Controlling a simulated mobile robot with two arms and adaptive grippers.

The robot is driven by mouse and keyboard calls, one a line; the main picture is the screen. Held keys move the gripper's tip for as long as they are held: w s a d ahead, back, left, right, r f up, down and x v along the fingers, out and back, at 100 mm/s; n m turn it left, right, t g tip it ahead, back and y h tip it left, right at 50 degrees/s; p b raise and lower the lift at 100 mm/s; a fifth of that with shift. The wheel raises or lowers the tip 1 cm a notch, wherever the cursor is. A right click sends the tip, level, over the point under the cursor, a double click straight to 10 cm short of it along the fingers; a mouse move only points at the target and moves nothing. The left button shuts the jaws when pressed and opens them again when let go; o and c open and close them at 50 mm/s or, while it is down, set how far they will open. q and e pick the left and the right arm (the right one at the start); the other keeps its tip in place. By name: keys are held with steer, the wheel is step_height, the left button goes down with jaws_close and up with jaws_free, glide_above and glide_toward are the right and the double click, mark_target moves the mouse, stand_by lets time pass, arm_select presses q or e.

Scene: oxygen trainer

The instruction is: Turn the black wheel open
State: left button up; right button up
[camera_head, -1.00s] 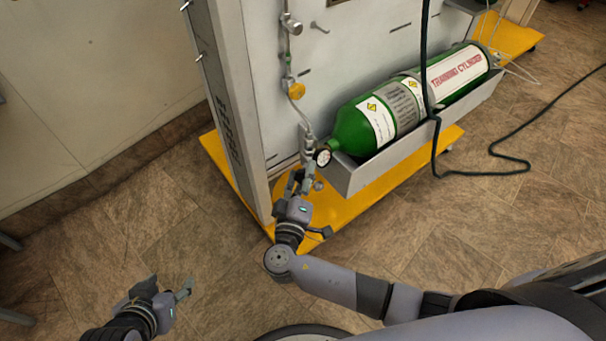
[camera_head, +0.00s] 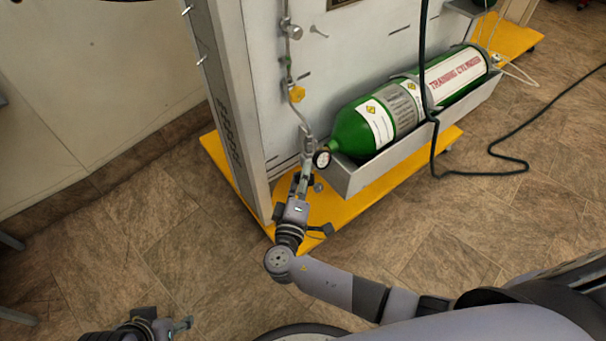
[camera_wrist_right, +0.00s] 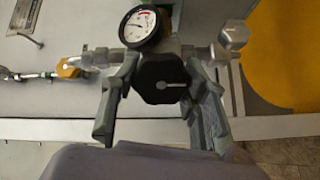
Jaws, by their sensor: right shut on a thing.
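The black wheel (camera_wrist_right: 162,80) sits below the round white gauge (camera_wrist_right: 140,27) in the right wrist view. It has a pale line mark on its face. My right gripper (camera_wrist_right: 162,95) has one finger on each side of the wheel and is shut on it. In the head view my right gripper (camera_head: 301,187) is at the valve end of the green cylinder (camera_head: 365,130), below the gauge (camera_head: 322,159), and mostly hides the wheel. My left gripper (camera_head: 160,325) is low at the bottom edge, away from the wheel, with its fingers apart.
The cylinder lies in a grey tray (camera_head: 375,173) on a yellow base (camera_head: 335,212). A grey post (camera_head: 232,110) stands left of the valve. A dark hose (camera_head: 433,150) hangs before the cylinder. The tiled floor (camera_head: 150,225) at left is clear.

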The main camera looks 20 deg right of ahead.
steer(key=o, duration=1.2)
steer(key=shift+c, duration=0.2)
steer(key=v, duration=1.2)
steer(key=shift+f, duration=0.1)
